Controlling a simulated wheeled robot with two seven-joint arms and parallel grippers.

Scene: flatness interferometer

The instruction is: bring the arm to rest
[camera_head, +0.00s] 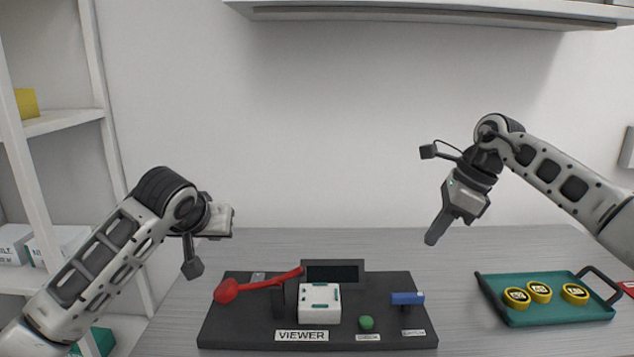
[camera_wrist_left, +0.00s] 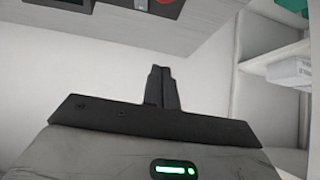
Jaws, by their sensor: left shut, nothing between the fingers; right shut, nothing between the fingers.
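My right gripper (camera_head: 431,240) hangs in the air above the grey table (camera_head: 460,262), right of the viewer board (camera_head: 225,335). Its fingers point down and slightly left, shut and empty. My left arm reaches in from the left, its wrist near the board's back left and above the table. The left gripper's fingers are hard to make out in the head view. In the left wrist view the left gripper (camera_wrist_left: 160,72) shows its two dark fingers together with nothing between them. Neither gripper touches anything that I can see.
The board holds a red lever (camera_head: 262,285), a white block (camera_head: 320,303), a dark screen (camera_head: 332,272), a green knob (camera_head: 366,322) and a blue handle (camera_head: 407,298). A teal tray (camera_head: 560,315) with yellow pieces (camera_head: 540,291) stands right. Shelves (camera_head: 55,122) stand left; another shelf (camera_head: 420,14) hangs overhead.

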